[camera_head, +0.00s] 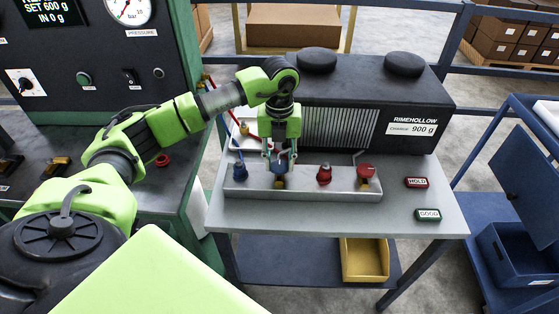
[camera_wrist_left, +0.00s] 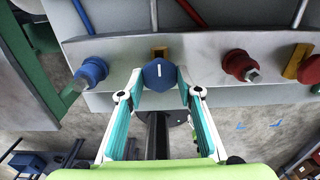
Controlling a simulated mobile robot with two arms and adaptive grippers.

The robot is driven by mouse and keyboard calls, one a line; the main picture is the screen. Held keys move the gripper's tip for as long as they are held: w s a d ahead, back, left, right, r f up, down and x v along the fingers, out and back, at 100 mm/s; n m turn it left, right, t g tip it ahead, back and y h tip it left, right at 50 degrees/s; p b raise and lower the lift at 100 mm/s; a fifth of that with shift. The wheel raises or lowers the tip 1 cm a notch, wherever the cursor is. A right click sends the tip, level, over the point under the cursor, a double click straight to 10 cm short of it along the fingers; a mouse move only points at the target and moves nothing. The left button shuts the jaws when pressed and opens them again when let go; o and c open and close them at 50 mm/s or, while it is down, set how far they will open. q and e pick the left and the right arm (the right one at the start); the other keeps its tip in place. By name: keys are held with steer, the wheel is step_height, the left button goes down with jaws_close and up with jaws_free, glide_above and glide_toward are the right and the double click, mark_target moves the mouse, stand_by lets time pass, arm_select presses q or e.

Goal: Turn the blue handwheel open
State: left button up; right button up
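The blue handwheel (camera_wrist_left: 158,76) is a faceted blue knob with a white mark, on a yellow valve body. In the head view this blue handwheel (camera_head: 279,184) is on the grey manifold (camera_head: 302,190), partly hidden by my left gripper. My left gripper (camera_head: 279,166) points down over it. In the left wrist view the fingertips of my left gripper (camera_wrist_left: 160,84) are on either side of the handwheel, very close to its sides. I cannot tell whether they press on it. My right gripper is not in view.
A blue fitting (camera_head: 240,171) stands left of the handwheel, a red fitting (camera_head: 324,175) right of it, and a red handwheel (camera_head: 365,171) farther right. Behind is the dark Rimehollow unit (camera_head: 412,103). HOLD (camera_head: 416,183) and GOOD (camera_head: 428,215) blocks lie on the trolley's right side.

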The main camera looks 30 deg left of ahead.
mark_target(279, 166)
arm_select(q)
steer(key=o, duration=0.4)
steer(key=shift+c, duration=0.2)
step_height(279, 166, up, 12)
stand_by(0.7)
